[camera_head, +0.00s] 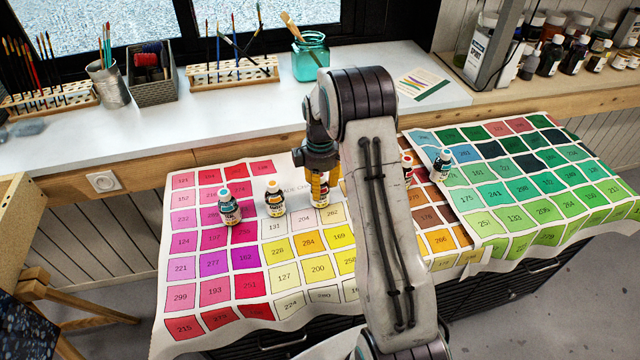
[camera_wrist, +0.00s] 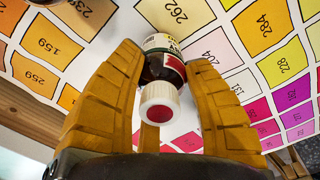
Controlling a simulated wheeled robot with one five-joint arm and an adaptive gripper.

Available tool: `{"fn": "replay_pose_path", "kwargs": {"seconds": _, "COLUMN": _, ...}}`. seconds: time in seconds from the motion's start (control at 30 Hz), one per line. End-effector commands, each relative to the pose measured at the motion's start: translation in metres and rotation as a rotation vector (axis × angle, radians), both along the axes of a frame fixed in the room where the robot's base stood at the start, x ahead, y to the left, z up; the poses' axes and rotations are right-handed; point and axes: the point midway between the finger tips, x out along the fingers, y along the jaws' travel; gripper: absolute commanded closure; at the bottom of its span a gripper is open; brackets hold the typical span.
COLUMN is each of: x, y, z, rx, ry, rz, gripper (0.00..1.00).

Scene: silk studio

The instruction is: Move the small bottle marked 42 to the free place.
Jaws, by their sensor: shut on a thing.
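My gripper (camera_head: 319,178) points down over the colour charts with its yellow fingers shut on a small dark bottle (camera_head: 320,197). In the wrist view the fingers (camera_wrist: 165,60) flank this bottle, which has a white cap with a red top (camera_wrist: 160,103) and a pale label. I cannot read its number. It looks upright, at or just above the chart; contact is unclear.
A pink-yellow chart (camera_head: 208,265) and a green chart (camera_head: 535,185) with numbered squares cover the table, an orange-brown one between them. Behind is a white bench (camera_head: 230,110) with brush racks, a teal jar (camera_head: 309,58) and a tin cup (camera_head: 109,85). Bottles line a shelf at upper right.

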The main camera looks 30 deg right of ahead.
Motion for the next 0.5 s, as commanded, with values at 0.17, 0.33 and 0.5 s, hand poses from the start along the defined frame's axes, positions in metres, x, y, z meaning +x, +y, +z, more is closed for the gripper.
{"fn": "replay_pose_path", "kwargs": {"seconds": 0.17, "x": -0.0001, "y": 0.0001, "z": -0.0011, "rx": 0.000, "ry": 0.000, "rz": 0.000, "gripper": 0.41}}
{"fn": "replay_pose_path", "kwargs": {"seconds": 0.33, "x": -0.0001, "y": 0.0000, "z": -0.0010, "rx": 0.000, "ry": 0.000, "rz": 0.000, "gripper": 0.33}}
{"fn": "replay_pose_path", "kwargs": {"seconds": 0.5, "x": -0.0001, "y": 0.0001, "z": -0.0003, "rx": 0.000, "ry": 0.000, "rz": 0.000, "gripper": 0.33}}
